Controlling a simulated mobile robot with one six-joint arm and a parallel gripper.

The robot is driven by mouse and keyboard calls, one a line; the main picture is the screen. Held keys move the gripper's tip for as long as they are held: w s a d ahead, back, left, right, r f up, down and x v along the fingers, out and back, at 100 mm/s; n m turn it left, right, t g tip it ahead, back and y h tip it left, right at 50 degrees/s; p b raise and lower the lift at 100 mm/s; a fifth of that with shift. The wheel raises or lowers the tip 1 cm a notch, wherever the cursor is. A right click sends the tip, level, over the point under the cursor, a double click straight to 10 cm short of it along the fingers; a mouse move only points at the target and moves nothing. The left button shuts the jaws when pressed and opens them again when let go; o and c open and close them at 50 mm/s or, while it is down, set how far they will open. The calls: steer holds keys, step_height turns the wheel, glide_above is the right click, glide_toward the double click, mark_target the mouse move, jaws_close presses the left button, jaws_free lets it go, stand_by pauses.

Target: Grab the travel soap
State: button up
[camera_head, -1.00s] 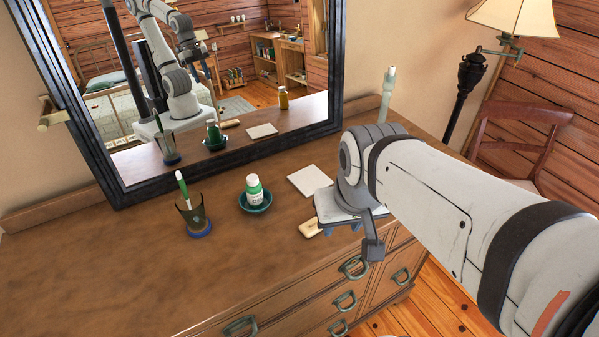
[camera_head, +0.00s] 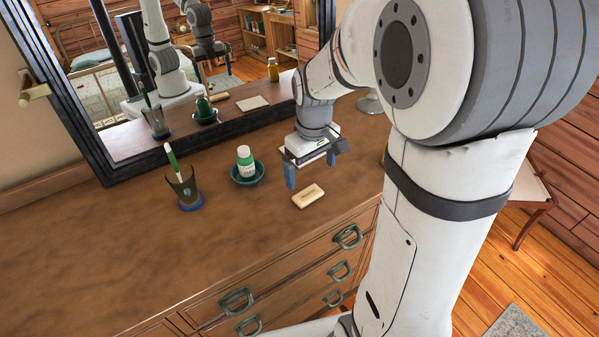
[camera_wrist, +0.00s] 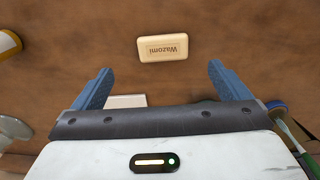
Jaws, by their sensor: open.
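The soap (camera_head: 308,196) is a small cream bar lying flat on the dresser top, near its front edge. In the wrist view the soap (camera_wrist: 162,47) shows the word "Wazomi" and lies just beyond the fingertips, centred between them. My gripper (camera_head: 311,168) is open and empty, pointing down above the dresser behind the soap. Its two blue fingers also show in the wrist view (camera_wrist: 160,72), well apart, and neither touches the soap.
A green-and-white bottle (camera_head: 245,160) stands in a teal dish (camera_head: 248,176) left of my gripper. Farther left is a cup (camera_head: 183,187) with a toothbrush. A framed mirror (camera_head: 85,95) stands behind. A pale flat square (camera_wrist: 127,101) lies partly hidden by my gripper.

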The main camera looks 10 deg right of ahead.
mark_target(310, 196)
steer(key=f, duration=0.4)
steer(key=f+p, duration=0.1)
steer(key=f, duration=0.3)
steer(key=shift+s+a, duration=0.1)
steer(key=shift+s, duration=0.1)
steer(key=shift+r, duration=0.1)
steer(key=shift+c, duration=0.2)
steer(key=c, duration=1)
